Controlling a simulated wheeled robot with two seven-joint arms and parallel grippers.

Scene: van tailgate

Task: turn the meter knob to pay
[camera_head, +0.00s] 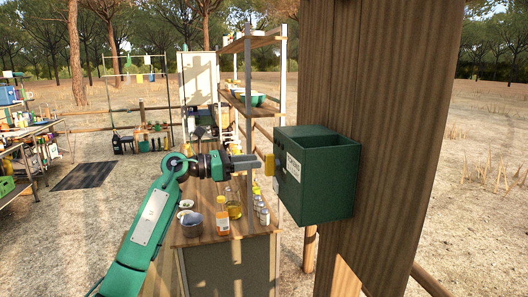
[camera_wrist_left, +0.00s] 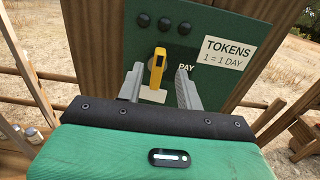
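The green meter box (camera_head: 330,190), open at the top, is fixed to a thick wooden post. Its yellow knob (camera_head: 270,164) sticks out of the left face. In the left wrist view, the knob (camera_wrist_left: 157,70) stands nearly upright in the picture, left of the word PAY. My left gripper (camera_head: 256,163) reaches the knob from the left. In the left wrist view, the left gripper's fingers (camera_wrist_left: 160,84) are open, one on each side of the knob, with visible gaps. My right gripper is not in view.
The wooden post (camera_head: 395,130) fills the right of the head view. Below my left arm, a wooden counter (camera_head: 238,229) holds bottles and bowls. A shelf rack (camera_head: 249,90) stands behind it. A white TOKENS label (camera_wrist_left: 229,52) and several dark round spots mark the meter face.

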